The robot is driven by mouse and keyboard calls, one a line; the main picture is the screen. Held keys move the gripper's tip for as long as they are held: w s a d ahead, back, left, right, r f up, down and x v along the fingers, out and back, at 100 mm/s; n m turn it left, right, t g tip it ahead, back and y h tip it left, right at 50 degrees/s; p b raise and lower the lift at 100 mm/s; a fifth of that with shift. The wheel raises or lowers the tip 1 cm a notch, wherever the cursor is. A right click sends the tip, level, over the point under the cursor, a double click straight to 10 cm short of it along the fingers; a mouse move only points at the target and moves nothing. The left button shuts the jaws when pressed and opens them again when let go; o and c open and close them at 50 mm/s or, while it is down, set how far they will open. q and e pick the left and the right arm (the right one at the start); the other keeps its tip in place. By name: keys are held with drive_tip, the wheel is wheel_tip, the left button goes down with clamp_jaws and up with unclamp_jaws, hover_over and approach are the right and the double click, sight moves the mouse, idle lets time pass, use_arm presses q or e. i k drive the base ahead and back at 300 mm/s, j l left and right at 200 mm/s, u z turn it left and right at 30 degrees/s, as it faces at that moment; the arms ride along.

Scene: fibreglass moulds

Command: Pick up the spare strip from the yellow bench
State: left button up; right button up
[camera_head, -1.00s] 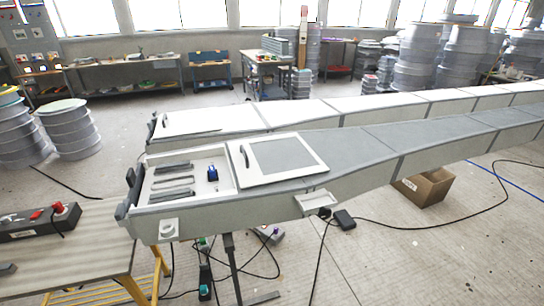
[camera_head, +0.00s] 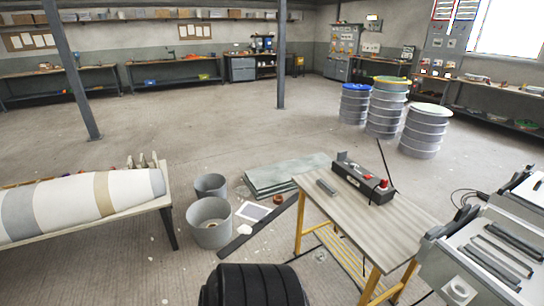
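The yellow bench (camera_head: 400,228) has a wooden top and yellow legs and stands right of centre in the head view. A short dark grey strip (camera_head: 326,187), which looks like the spare strip, lies flat near the left end of its top. It is apart from the grey and black box (camera_head: 364,180) with red parts at the bench's back edge.
A white mould tray with several grey strips (camera_head: 490,248) stands at the right edge, close to the bench. Left of the bench are grey buckets (camera_head: 209,232), stacked flat sheets (camera_head: 285,176) and a dark plank (camera_head: 250,236) on the floor. Open floor lies behind.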

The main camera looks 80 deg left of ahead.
sight(325, 186)
drive_tip(key=u, duration=2.05)
drive_tip(key=z, duration=0.35)
